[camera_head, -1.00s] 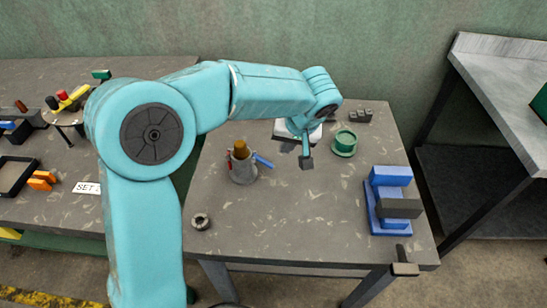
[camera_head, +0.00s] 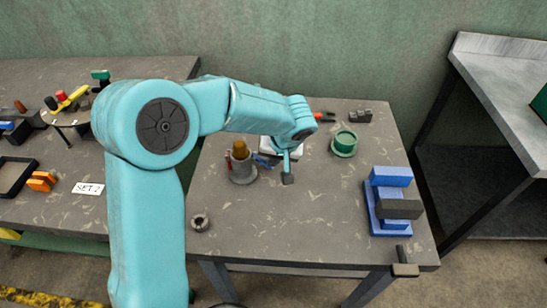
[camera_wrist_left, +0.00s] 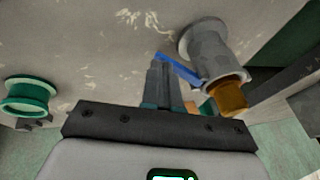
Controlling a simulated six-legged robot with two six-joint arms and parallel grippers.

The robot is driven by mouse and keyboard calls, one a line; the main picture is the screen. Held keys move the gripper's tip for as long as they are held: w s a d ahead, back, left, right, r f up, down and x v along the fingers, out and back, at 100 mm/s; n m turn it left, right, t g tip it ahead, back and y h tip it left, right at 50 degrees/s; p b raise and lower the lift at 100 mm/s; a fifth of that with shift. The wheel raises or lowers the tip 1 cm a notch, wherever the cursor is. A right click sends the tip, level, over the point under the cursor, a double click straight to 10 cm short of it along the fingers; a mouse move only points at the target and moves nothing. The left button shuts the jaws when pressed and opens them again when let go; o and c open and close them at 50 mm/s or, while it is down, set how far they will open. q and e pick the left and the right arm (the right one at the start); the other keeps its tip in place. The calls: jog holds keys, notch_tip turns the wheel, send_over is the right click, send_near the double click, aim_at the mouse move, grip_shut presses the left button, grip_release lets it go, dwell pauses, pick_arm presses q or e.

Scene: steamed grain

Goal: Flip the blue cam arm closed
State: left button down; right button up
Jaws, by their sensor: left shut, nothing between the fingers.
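The blue cam arm (camera_head: 263,161) sticks out to the right from a grey metal fitting (camera_head: 243,173) with a brown plug (camera_head: 240,150) in its top. My left gripper (camera_head: 288,178) is shut and empty, just right of the blue cam arm and above the table. In the left wrist view, the shut fingertips (camera_wrist_left: 160,66) are beside the free end of the blue cam arm (camera_wrist_left: 178,70); I cannot tell whether they touch. The grey fitting (camera_wrist_left: 205,50) is to their right there. My right gripper is not in view.
A green flanged ring (camera_head: 344,143) stands right of my left gripper. A blue block fixture (camera_head: 390,200) sits at the table's right side. A small metal ring (camera_head: 200,222) lies near the front left. The middle front of the table (camera_head: 295,230) is clear.

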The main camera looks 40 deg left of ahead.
pick_arm(q)
jog(key=shift+f+y+b, duration=0.2)
jog(key=shift+y+b, duration=0.1)
jog(key=shift+b, duration=0.05)
jog(key=shift+d+f+g+b, duration=0.1)
jog(key=shift+f+g+b, duration=0.05)
jog(key=shift+g+b, duration=0.15)
jog(key=shift+f+g+y+b, duration=0.3)
jog(key=shift+f+y+b, duration=0.2)
jog(key=shift+y+b, duration=0.45)
jog(key=f+m+g+y+b, duration=0.1)
jog(key=y+b, duration=0.1)
jog(key=b, duration=0.1)
jog(key=shift+f+y, duration=0.35)
jog(key=shift+s+a+f+b, duration=0.1)
jog(key=shift+a+b, duration=0.15)
jog(key=shift+b, duration=0.35)
jog(key=shift+s+a+f+b, duration=0.15)
jog(key=shift+a+f+b, duration=0.25)
jog(key=shift+b, duration=0.85)
jog(key=shift+d+r, duration=0.1)
jog(key=shift+r, duration=0.05)
